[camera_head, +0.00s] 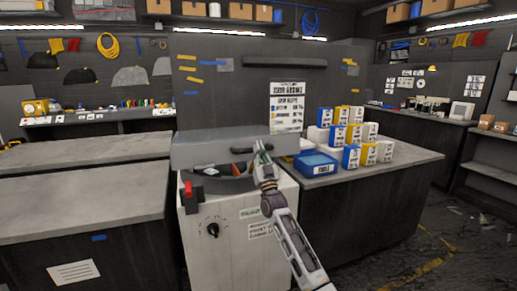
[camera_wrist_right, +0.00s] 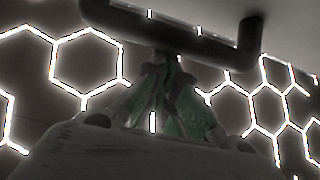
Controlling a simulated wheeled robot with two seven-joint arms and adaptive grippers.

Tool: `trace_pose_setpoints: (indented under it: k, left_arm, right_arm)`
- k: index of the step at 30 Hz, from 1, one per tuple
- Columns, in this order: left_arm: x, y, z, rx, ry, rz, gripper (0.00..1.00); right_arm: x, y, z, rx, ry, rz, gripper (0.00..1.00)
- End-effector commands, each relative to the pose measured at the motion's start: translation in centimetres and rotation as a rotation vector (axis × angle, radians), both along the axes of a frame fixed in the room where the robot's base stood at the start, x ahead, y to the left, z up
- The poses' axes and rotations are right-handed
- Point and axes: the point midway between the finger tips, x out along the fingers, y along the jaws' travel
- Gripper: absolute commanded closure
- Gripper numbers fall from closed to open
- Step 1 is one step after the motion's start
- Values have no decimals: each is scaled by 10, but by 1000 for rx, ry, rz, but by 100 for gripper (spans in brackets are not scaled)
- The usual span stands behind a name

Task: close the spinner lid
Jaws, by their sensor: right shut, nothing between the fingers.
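The spinner (camera_head: 236,245) is a pale box-shaped machine in the middle of the head view, with a dark knob on its front. Its grey lid (camera_head: 212,148) stands raised and tilted, and the dark round opening shows below it. My right gripper (camera_head: 261,149) is at the lid's front, right of its middle, with the fingers pointing up. In the right wrist view the fingertips (camera_wrist_right: 164,66) are together just below a dark bar handle (camera_wrist_right: 165,34); I cannot tell if they touch it. Nothing shows between them. My left gripper is not in view.
A red switch (camera_head: 188,189) on a dark box sits at the spinner's front left. A worktop (camera_head: 400,160) to the right carries a blue tray (camera_head: 315,163) and several small boxes. Grey benches (camera_head: 80,205) stand on the left. Open floor lies at the right.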

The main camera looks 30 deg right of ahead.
Motion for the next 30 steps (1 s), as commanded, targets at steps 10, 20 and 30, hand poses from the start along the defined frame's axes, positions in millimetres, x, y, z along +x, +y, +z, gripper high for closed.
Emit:
trace_pose_setpoints:
  k: [10, 20, 30]
  left_arm:
    - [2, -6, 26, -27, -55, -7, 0]
    - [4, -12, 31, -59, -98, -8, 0]
    - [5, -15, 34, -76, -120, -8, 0]
  right_arm:
    - [-2, 1, -52, 2, 4, 1, 100]
    - [-1, 0, -93, 1, 3, 1, 100]
    - [1, 1, -115, 3, 14, 1, 100]
